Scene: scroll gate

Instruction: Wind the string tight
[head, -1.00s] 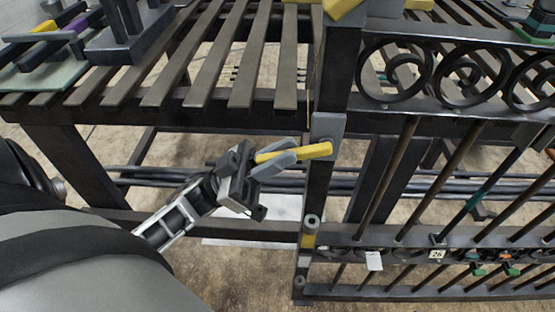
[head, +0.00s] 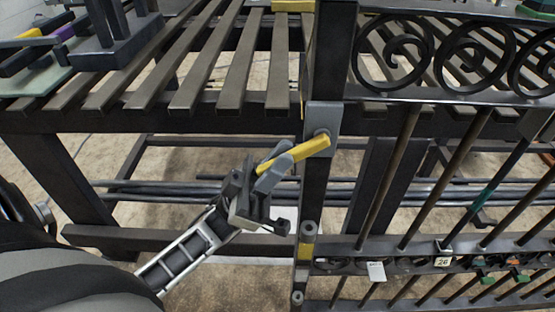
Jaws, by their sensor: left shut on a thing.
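A yellow crank handle (head: 314,147) sticks out to the left from a grey plate (head: 325,118) on the dark gate post (head: 318,190). It tilts, with its free end lower than its pivot end. My left gripper (head: 276,166) is shut on the free end of the handle, reaching up from the lower left. Its fingers hide part of the handle. The string cannot be made out clearly along the post. My right gripper is not in view.
A slatted bench (head: 200,75) stands behind and to the left, its front rail above my gripper. The gate's scrolls (head: 475,48) and slanting bars (head: 387,180) fill the right side. A yellow-banded cylinder (head: 307,245) sits low on the post.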

